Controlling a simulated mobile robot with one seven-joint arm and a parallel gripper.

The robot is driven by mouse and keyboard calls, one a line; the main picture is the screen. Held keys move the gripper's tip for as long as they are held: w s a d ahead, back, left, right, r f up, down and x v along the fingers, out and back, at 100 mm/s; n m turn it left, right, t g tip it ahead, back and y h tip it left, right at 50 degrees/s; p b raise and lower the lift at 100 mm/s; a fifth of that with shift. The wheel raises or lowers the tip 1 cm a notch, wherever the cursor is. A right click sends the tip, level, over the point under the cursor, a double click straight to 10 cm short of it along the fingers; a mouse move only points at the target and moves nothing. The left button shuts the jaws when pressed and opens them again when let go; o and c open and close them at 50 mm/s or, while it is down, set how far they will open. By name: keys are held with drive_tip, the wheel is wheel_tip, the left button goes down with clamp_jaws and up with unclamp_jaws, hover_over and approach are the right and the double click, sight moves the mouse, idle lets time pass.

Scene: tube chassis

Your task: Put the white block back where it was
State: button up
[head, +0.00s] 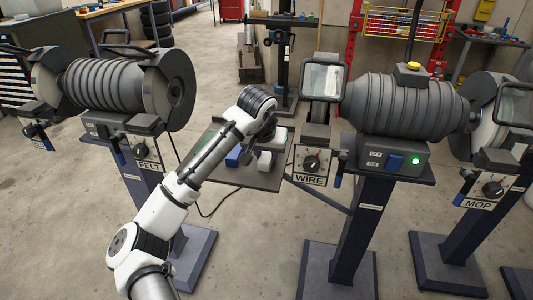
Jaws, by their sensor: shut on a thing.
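My arm reaches in from the bottom left, and my gripper (264,152) points down over a small grey-green shelf (262,183) between two grinding machines. A small white block (265,164) shows at the gripper's lower end, and the gripper appears shut on it. The wrist and gripper hide part of the block and the shelf. I cannot tell whether the block touches the shelf.
A blue block (235,157) lies on the shelf just left of my gripper. Grinders with FELT (149,151), WIRE (309,179) and MOP (480,204) panels stand on pedestals around it. A dark cable hangs below the shelf. The concrete floor at lower left is clear.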

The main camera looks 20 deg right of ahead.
drive_tip(key=o, duration=1)
